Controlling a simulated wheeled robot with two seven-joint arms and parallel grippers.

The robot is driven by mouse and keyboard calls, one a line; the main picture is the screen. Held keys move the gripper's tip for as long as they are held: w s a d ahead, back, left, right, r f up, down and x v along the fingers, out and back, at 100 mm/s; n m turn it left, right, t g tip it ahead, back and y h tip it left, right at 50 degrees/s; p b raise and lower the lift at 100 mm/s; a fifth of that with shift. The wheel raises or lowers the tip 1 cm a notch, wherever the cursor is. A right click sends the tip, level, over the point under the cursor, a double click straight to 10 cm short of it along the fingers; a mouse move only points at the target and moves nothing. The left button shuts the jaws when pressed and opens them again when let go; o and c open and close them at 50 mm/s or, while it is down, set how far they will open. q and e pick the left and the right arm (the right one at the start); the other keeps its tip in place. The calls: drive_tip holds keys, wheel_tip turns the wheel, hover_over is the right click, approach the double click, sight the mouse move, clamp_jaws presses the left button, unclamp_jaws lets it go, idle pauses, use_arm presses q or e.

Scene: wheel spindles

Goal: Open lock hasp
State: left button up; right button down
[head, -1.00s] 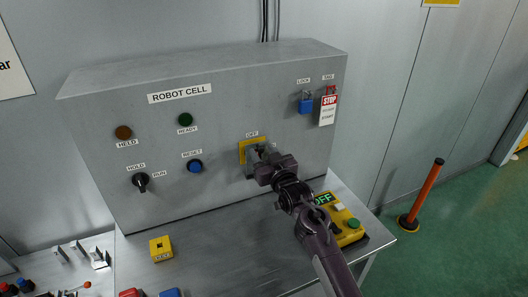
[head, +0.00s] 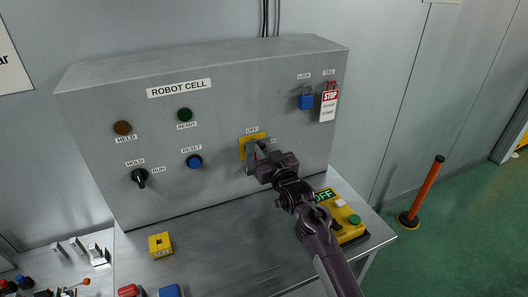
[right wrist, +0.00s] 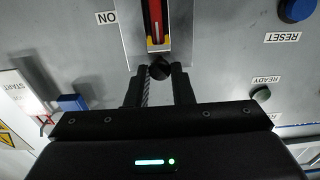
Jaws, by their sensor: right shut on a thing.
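The switch unit (head: 243,142) has a yellow plate with an OFF label above it, on the grey ROBOT CELL panel. In the right wrist view, its grey plate (right wrist: 128,32) has a red strip in a slot, with an ON label beside it. My right gripper (head: 259,155) is at the switch. In the right wrist view it is shut on a dark round knob (right wrist: 160,68) at the plate's edge. I cannot tell which part is the hasp; the gripper hides much of the switch. My left gripper is not in view.
A blue padlock (head: 306,102) and a STOP tag (head: 328,106) hang at the panel's upper right. A yellow box with a green button (head: 354,218) stands right of my arm. A small yellow block (head: 161,245) sits on the bench, with bare metal (head: 215,255) to its right.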

drive_tip(key=s+d+f+t+y+b, duration=0.1)
drive_tip(key=s+f+t+b, duration=0.4)
drive_tip(key=b, duration=1.1)
drive_tip(key=shift+s+d+f+y, duration=0.15)
drive_tip(key=shift+d+f+y, duration=0.2)
drive_tip(key=shift+f, duration=0.95)
